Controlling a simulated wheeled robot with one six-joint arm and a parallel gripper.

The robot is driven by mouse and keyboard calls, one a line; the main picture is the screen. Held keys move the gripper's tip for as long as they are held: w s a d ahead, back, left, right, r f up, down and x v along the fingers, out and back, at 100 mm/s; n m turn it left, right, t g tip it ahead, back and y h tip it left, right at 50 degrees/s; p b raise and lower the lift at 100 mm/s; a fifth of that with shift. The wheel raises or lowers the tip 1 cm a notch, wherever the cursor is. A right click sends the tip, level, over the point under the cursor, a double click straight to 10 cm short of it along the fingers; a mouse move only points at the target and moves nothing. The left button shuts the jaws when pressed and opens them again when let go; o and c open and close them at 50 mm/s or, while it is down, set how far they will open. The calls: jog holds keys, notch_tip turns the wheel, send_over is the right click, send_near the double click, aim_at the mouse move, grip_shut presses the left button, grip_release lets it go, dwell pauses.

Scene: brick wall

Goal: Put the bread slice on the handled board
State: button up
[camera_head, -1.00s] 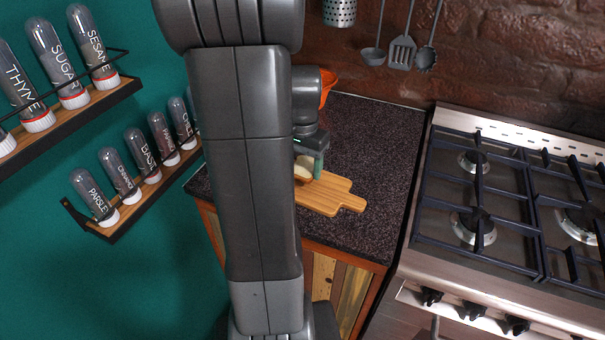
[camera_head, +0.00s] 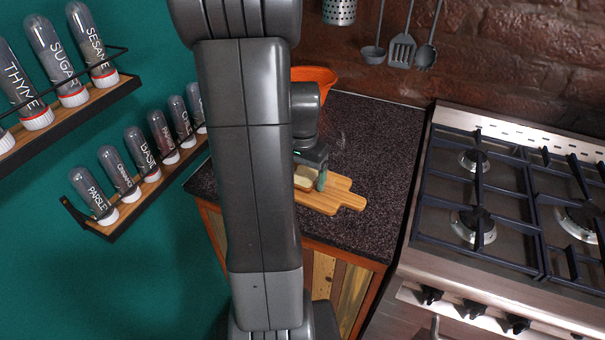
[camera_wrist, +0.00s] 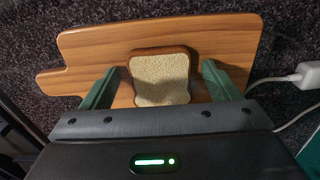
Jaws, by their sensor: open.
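The bread slice (camera_wrist: 160,80) lies flat on the wooden handled board (camera_wrist: 215,33) in the wrist view, pale with a brown crust. My gripper (camera_wrist: 160,86) is open, with one green finger on each side of the slice and a gap to both. In the head view the slice (camera_head: 306,178) shows at my gripper (camera_head: 310,178), on the board (camera_head: 343,199), whose handle points right. My arm hides the board's left part there.
An orange bowl (camera_head: 318,78) stands at the back of the dark counter (camera_head: 375,140). A gas stove (camera_head: 500,220) is to the right. A white plug and cable (camera_wrist: 305,75) lie beside the board. Utensils hang on the brick wall.

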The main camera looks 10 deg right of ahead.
jog(key=shift+r, duration=0.1)
notch_tip(320, 180, up, 12)
dwell(0.5)
notch_tip(320, 180, down, 12)
jog(key=shift+w+r, duration=0.1)
jog(key=shift+r, duration=1.15)
jog(key=shift+f, duration=0.1)
